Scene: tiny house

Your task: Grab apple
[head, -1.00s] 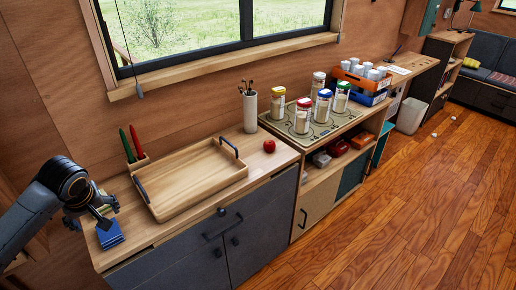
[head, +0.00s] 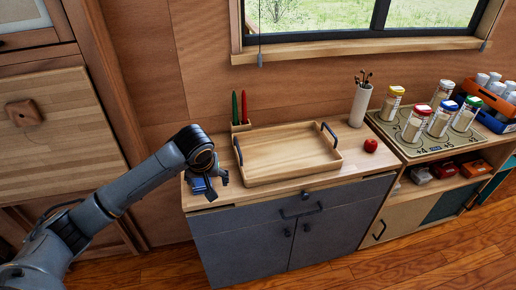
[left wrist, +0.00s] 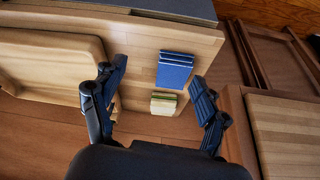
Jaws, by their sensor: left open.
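A red apple (head: 370,145) sits on the wooden counter (head: 345,160), right of the tray and in front of the white utensil holder. My left gripper (head: 208,183) is over the left end of the counter, on the far side of the tray from the apple. In the left wrist view its two fingers (left wrist: 155,95) are spread apart with nothing held between them. The apple does not show in the left wrist view. My right gripper is not in view.
A wooden tray (head: 290,160) with dark handles lies between gripper and apple. Blue items (left wrist: 174,70) and a small yellow-green stack (left wrist: 163,104) lie by the gripper. A white holder (head: 359,106), red and green objects (head: 240,108) and several jars (head: 416,124) stand on the surfaces.

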